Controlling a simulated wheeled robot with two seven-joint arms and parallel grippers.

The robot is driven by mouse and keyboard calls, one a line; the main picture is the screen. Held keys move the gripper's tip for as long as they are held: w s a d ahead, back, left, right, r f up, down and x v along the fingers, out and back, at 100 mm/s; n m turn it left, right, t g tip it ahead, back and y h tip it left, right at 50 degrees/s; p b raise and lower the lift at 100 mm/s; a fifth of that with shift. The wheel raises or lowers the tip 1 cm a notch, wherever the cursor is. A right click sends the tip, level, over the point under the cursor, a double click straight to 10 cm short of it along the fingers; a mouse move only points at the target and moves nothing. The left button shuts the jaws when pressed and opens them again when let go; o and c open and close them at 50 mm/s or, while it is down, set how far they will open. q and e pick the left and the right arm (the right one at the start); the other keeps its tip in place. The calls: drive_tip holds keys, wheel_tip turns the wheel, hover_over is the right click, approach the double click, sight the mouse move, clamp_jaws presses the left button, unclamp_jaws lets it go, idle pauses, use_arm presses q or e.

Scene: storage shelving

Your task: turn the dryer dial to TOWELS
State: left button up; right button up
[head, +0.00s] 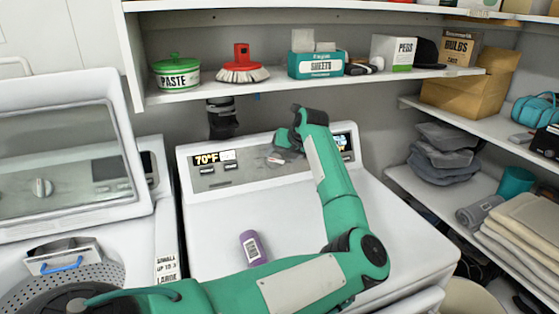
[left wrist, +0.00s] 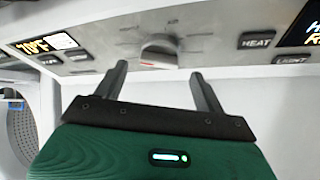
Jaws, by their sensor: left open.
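The dryer (head: 290,205) is the white machine in the middle of the head view, with a grey control panel (head: 225,172) along its back. The dial (left wrist: 158,52) is a grey round knob on that panel in the left wrist view, with a red mark on its lower face. My left gripper (left wrist: 160,82) is open. Its fingers sit below and to either side of the dial, apart from it. In the head view my left gripper (head: 285,148) is at the panel and largely hides the dial. The dial's labels are too blurred to read. My right gripper is not in view.
A purple bottle (head: 253,247) lies on the dryer top. A washer with a raised lid (head: 65,165) stands at left. A shelf (head: 300,84) with a paste tub (head: 176,73) and brush (head: 242,66) runs above the panel. HEAT (left wrist: 256,40) and LIGHT (left wrist: 290,60) buttons flank the dial's right.

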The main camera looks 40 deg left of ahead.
use_arm(q)
drive_tip(key=v, duration=0.4)
drive_tip(key=shift+d+r+b, duration=0.15)
drive_tip(key=shift+b, duration=0.2)
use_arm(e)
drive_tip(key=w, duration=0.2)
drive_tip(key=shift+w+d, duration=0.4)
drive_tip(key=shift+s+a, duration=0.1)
